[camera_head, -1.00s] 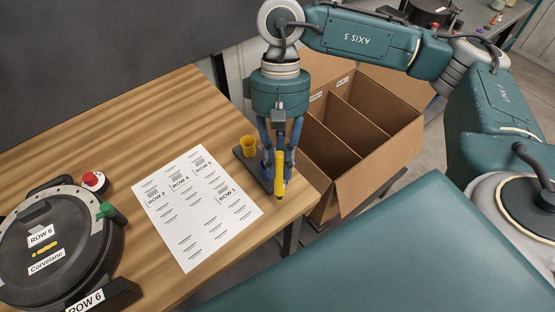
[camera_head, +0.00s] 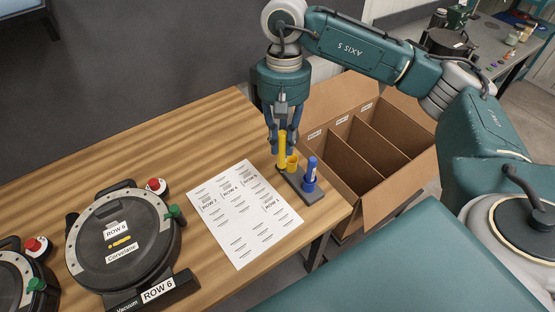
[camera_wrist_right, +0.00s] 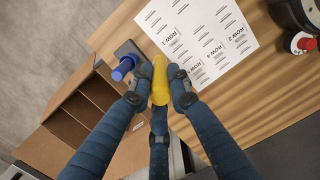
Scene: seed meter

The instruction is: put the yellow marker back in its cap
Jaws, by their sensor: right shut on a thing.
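The yellow marker (camera_head: 282,150) is in my right gripper (camera_head: 284,146), which is shut on it and holds it roughly upright. The open yellow cap (camera_head: 292,163) stands at the far end of a dark holder (camera_head: 314,195). In the head view the marker's lower end is just left of the cap, outside it; I cannot tell if they touch. A blue marker (camera_head: 310,180) stands upright nearer the holder's front end. The wrist view shows the yellow marker (camera_wrist_right: 160,82) between the right fingers, with the blue marker (camera_wrist_right: 123,68) to its left; the cap is hidden there. My left gripper is out of view.
A printed sheet (camera_head: 245,225) lies left of the holder. A round black seed meter (camera_head: 120,240) with a red knob (camera_head: 157,185) is further left. An open cardboard box (camera_head: 372,150) with compartments stands beyond the table's right edge.

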